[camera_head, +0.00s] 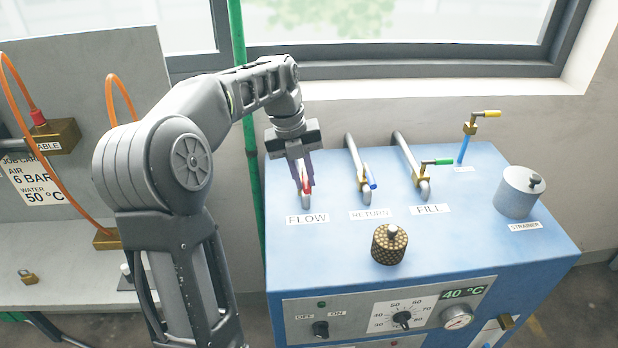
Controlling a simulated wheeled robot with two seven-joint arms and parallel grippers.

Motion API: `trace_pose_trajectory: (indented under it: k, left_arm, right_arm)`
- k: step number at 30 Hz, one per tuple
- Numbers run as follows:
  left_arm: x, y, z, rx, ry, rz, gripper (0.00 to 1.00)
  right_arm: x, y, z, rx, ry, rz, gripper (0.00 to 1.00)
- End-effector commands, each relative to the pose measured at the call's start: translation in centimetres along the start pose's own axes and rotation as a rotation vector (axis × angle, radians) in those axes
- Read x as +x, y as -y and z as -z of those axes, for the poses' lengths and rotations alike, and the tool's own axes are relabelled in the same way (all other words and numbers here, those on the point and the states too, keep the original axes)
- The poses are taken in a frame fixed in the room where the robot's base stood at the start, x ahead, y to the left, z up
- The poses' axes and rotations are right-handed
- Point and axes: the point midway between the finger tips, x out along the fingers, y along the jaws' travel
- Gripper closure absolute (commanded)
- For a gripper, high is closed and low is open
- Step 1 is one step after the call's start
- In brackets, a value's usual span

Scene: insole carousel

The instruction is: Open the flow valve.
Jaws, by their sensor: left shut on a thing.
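The flow valve has a red handle (307,184) on a grey pipe (306,198), behind the FLOW label (307,219) on the blue machine's top. My left gripper (303,180) reaches down over it from behind, its fingers closed around the red handle. The fingers hide most of the handle and the valve body, so the handle's exact angle is hard to tell. My right gripper is not in view.
Right of it stand the blue-handled RETURN valve (369,177), the green-handled FILL valve (437,162) and a yellow-handled valve (487,114). A perforated brass cap (389,244) and the strainer (519,192) are nearby. A window ledge (420,88) lies behind.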

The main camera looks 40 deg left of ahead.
Motion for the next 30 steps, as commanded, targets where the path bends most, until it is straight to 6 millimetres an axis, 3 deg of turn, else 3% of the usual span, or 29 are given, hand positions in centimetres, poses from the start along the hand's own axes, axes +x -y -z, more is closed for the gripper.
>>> trace_pose_trajectory:
  k: [14, 15, 22, 30]
  left_arm:
    - [-0.12, -0.19, -0.25, 0.014, 0.0, -0.002, 1.0]
    - [-0.12, -0.19, -0.25, 0.014, 0.0, -0.002, 0.81]
    - [-0.08, -0.15, -0.22, 0.013, -0.001, -0.001, 0.62]
    - [-0.1, -0.12, -0.2, 0.012, -0.001, -0.001, 0.62]
  right_arm:
    - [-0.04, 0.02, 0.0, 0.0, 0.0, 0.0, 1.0]
    - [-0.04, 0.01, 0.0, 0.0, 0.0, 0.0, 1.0]
    - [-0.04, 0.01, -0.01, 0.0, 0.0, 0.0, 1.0]
    - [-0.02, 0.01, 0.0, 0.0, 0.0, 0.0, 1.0]
